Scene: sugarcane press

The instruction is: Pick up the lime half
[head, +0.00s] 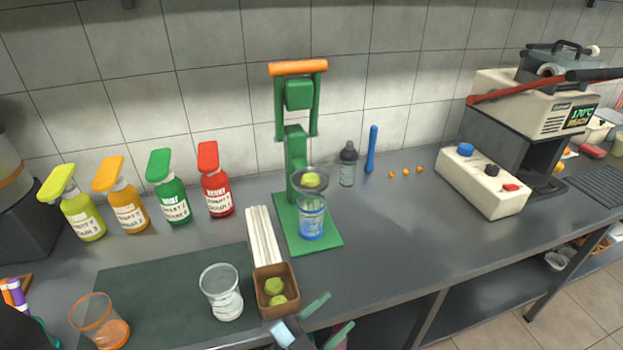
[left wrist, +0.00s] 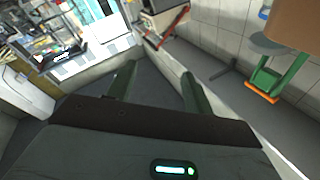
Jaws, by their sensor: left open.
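Two green lime halves (head: 274,286) lie in a small brown box (head: 286,308) at the front edge of the counter in the head view. Another green lime piece (head: 311,180) sits in the strainer of the green press (head: 295,150), above a clear cup with a blue base (head: 312,222). My left gripper (head: 338,310) is open and empty, just right of the brown box, near the counter's front edge. Its two green fingers stand apart in the left wrist view (left wrist: 158,85), with nothing between them. My right gripper is not in view.
A clear glass (head: 221,294) and an orange-tinted glass (head: 100,322) stand left of the box. White sticks (head: 262,238) lie behind it. Several syrup bottles (head: 168,190) line the back left. A control box (head: 485,180) stands at right.

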